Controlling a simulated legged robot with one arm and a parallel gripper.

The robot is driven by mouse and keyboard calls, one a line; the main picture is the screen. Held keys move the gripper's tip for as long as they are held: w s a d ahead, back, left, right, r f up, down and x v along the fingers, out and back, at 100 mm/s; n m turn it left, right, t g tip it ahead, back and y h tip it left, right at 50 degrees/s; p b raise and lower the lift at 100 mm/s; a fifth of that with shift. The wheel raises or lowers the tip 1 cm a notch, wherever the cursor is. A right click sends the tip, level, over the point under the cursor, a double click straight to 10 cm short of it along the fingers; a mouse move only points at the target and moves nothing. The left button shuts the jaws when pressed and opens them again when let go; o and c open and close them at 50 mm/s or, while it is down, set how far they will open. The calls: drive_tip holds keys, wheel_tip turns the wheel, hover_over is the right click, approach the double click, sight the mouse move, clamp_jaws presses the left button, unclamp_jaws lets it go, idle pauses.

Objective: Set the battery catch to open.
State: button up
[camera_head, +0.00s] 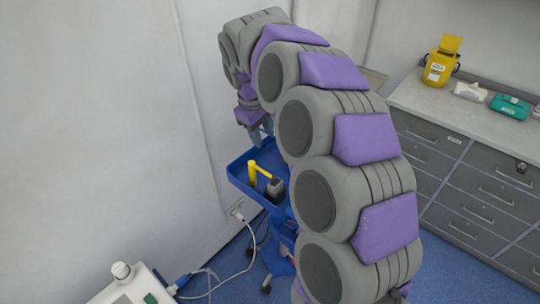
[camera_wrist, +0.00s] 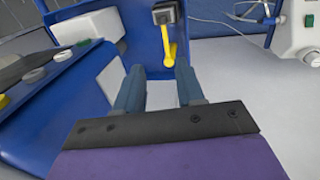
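My gripper (camera_wrist: 160,82) shows in the wrist view with its two blue-grey fingers apart and nothing between them. In the head view my gripper (camera_head: 260,132) hangs over the back of a blue tray (camera_head: 242,184), partly hidden by my arm. A yellow lever (camera_wrist: 168,48) on a dark grey block (camera_wrist: 165,12) lies just beyond the fingertips, apart from them. In the head view the yellow lever (camera_head: 252,172) and the grey block (camera_head: 275,188) are on the tray. No part is clearly recognisable as the battery catch, so its setting cannot be told.
A blue panel with knobs (camera_wrist: 38,76) and a white box (camera_wrist: 90,26) are at left in the wrist view. A white device (camera_head: 120,285) stands at lower left in the head view, with cables nearby. A grey drawer counter (camera_head: 420,100) is at right. A wall is close behind the tray.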

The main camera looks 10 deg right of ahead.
drive_tip(key=b, duration=0.1)
approach(268, 175)
wheel_tip(268, 175, down, 8)
drive_tip(key=b, duration=0.2)
drive_tip(key=shift+w+d+r, duration=0.2)
drive_tip(key=shift+w+d, duration=0.2)
drive_tip(key=shift+d, duration=0.6)
drive_tip(key=shift+c, duration=0.2)
drive_tip(key=shift+d, duration=0.1)
drive_tip(key=c, duration=0.3)
drive_tip(key=shift+a, duration=0.3)
clamp_jaws()
drive_tip(key=shift+r, duration=0.1)
